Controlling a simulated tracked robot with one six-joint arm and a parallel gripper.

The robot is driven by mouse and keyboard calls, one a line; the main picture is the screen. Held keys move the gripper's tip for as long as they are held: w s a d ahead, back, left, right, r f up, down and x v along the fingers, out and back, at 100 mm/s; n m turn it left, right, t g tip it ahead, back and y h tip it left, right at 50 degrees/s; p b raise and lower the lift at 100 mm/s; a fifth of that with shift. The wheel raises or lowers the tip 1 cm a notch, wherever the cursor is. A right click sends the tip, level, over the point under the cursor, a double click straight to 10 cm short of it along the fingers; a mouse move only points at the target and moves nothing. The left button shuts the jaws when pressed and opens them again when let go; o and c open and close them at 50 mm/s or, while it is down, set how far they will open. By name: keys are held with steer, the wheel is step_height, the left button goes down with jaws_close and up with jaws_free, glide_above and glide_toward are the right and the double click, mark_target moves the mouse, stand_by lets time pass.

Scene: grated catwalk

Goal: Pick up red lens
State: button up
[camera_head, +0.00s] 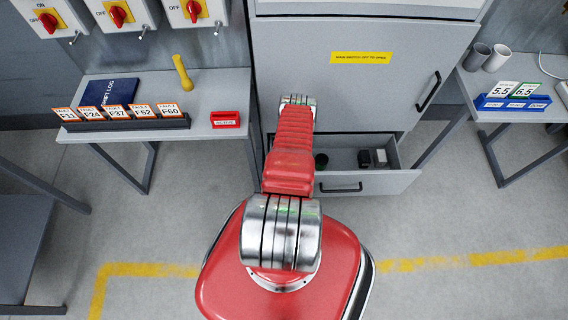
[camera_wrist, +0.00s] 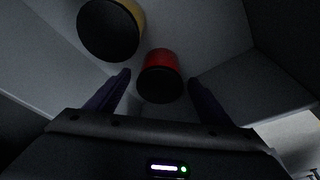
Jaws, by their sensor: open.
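In the wrist view, a short cylinder with a red side and a dark end, the red lens (camera_wrist: 161,63), lies between and just beyond the two fingertips. My gripper (camera_wrist: 158,88) is open, with one dark finger on each side of the lens and a gap to it on both sides. The lens looks apart from the fingers. In the head view my red arm reaches toward the open drawer (camera_head: 370,184) of the grey cabinet. The gripper and the red lens are hidden behind the arm there.
A larger yellow cylinder with a dark end (camera_wrist: 112,28) is close by on the upper left in the wrist view. Drawer walls surround the space. In the head view the drawer also holds a dark round item (camera_head: 321,160) and small dark items (camera_head: 364,158) at right.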

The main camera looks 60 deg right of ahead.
steer(key=shift+c, duration=0.3)
steer(key=c, duration=1)
steer(key=shift+c, duration=0.2)
steer(key=shift+r, duration=0.6)
steer(key=shift+s+a, duration=0.4)
steer(key=shift+a, duration=0.45)
steer(key=shift+s+a, duration=0.4)
steer(key=shift+a, duration=0.4)
steer(key=shift+a+r, duration=0.1)
steer(key=shift+r, duration=0.1)
step_height(320, 180, up, 13)
steer(key=shift+r, duration=0.2)
